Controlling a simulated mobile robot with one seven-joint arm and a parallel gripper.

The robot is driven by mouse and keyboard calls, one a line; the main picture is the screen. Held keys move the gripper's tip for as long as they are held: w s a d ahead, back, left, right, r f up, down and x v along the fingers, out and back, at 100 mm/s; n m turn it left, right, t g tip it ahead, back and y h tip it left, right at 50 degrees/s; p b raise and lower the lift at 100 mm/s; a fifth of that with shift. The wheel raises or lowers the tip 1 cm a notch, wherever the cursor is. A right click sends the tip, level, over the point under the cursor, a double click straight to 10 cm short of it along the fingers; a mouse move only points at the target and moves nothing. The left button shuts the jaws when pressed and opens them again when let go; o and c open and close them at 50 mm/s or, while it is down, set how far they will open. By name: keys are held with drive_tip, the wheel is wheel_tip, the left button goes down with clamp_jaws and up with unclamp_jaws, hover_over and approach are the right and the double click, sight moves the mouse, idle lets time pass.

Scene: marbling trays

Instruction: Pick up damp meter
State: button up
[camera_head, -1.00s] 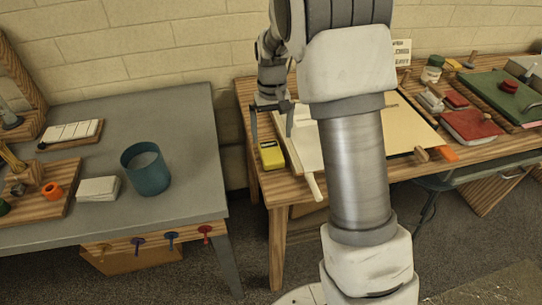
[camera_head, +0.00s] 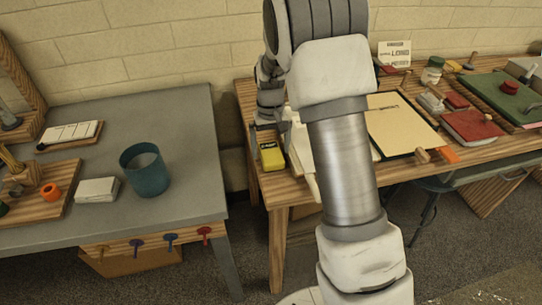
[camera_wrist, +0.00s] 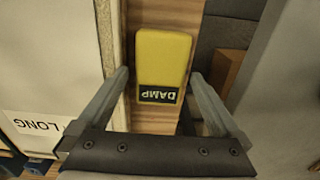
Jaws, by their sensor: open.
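The damp meter (camera_head: 272,158) is a small yellow block with a dark band at one end, lying at the left end of the wooden table. In the wrist view the damp meter (camera_wrist: 162,60) lies between and beyond my fingers, and its dark label reads DAMP. My gripper (camera_wrist: 160,95) is open, with one finger on each side of the meter's line and nothing held.
The wooden table (camera_head: 300,190) carries pale boards (camera_head: 400,125) close to the meter's right. A label reading LONG (camera_wrist: 38,125) shows in the wrist view. A grey table (camera_head: 180,110) with a blue cup (camera_head: 146,172) stands left, across a gap.

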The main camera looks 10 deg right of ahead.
sight(272, 150)
drive_tip(key=shift+f, duration=0.1)
drive_tip(key=c, duration=1.5)
drive_tip(key=shift+r, duration=0.45)
drive_tip(key=r, duration=0.4)
drive_tip(key=shift+d+p, duration=0.25)
drive_tip(key=shift+p, duration=0.1)
drive_tip(key=s+d+r, duration=0.6)
drive_tip(key=d, duration=0.3)
drive_tip(key=shift+d+r, duration=0.2)
drive_tip(key=shift+d, duration=0.1)
drive_tip(key=o, duration=1)
drive_tip(key=c, duration=0.6)
drive_tip(key=shift+w+d+p, duration=0.1)
drive_tip(key=shift+p, duration=0.25)
